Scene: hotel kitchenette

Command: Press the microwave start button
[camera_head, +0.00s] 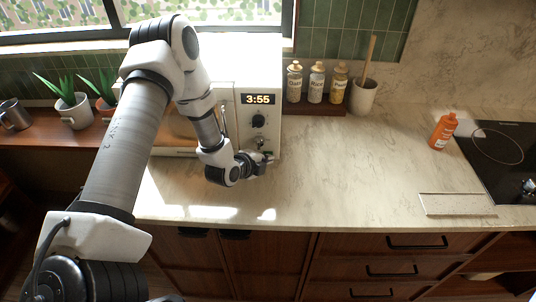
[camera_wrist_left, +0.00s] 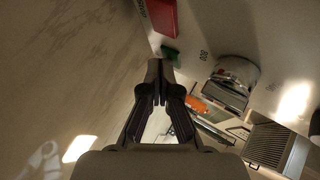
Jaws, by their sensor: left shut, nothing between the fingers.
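The microwave (camera_head: 247,139) stands on the counter with its control panel facing me, showing a lit 3:55 display (camera_head: 258,99) and a dark round knob (camera_head: 258,121). My left gripper (camera_head: 266,158) is at the lower part of this panel and hides the buttons there. In the left wrist view the fingers (camera_wrist_left: 160,68) are shut and empty. Their tips are close to a green button (camera_wrist_left: 171,55), with a red button (camera_wrist_left: 164,16) beyond it. I cannot tell whether the tips touch the green button, and I cannot read its label. My right gripper is out of view.
Three labelled bottles (camera_head: 316,84) and a utensil cup (camera_head: 363,96) stand right of the microwave. An orange bottle (camera_head: 442,132) stands near the black cooktop (camera_head: 499,165). Potted plants (camera_head: 74,110) are at the left. The counter (camera_head: 345,180) in front is clear.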

